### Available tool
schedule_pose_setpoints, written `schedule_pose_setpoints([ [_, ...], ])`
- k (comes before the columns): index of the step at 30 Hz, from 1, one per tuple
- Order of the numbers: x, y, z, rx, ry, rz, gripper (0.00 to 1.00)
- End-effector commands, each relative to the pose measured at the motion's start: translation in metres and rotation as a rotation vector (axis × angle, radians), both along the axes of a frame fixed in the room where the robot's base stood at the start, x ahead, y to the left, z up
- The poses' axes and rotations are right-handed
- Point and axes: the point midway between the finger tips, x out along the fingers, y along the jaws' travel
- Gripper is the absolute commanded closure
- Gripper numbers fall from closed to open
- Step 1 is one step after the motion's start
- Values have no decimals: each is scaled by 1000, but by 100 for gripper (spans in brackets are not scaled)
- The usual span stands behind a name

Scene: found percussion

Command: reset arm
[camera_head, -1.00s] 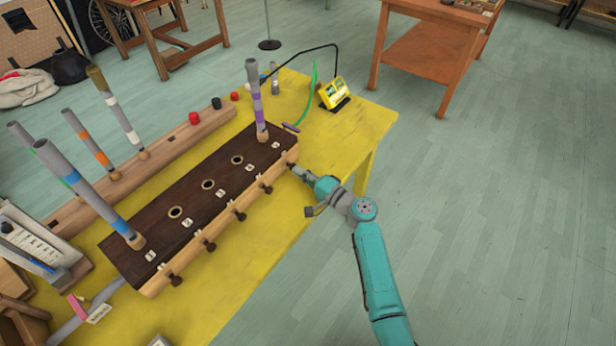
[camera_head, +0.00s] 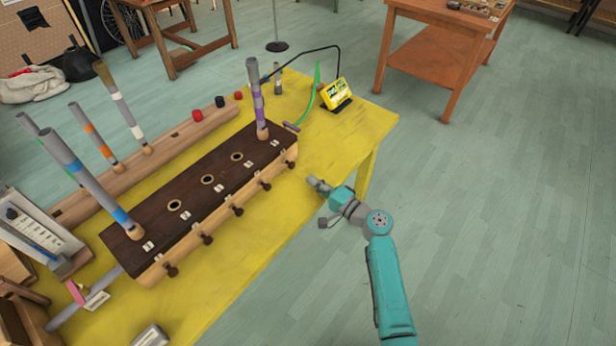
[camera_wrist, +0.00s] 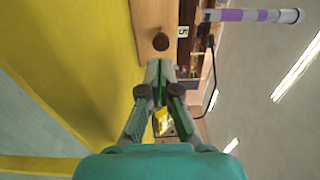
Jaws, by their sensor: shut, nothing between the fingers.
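My arm reaches in from the lower right in the head view. My gripper (camera_head: 314,182) is above the right edge of the yellow table (camera_head: 352,128), a little apart from the right end of the dark-topped wooden box (camera_head: 215,180). In the wrist view my gripper (camera_wrist: 160,66) has its fingertips together with nothing between them. A brown knob (camera_wrist: 161,42) on the box front shows just beyond the fingertips.
A tube with purple bands (camera_head: 256,95) and one with a blue band (camera_head: 85,185) stand in the box. A yellow display (camera_head: 335,93) stands at the table's far end. An orange-brown table (camera_head: 430,65) is behind. The floor to the right is clear.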

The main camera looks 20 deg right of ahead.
Motion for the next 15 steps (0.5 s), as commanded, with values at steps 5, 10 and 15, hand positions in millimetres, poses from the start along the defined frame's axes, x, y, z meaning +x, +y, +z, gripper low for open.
schedule_pose_setpoints([
  [5,-26,-18,-1,0,0,-4,100],
  [10,-48,-32,-1,0,0,-3,100],
  [15,-59,-38,-1,0,0,-2,100],
])
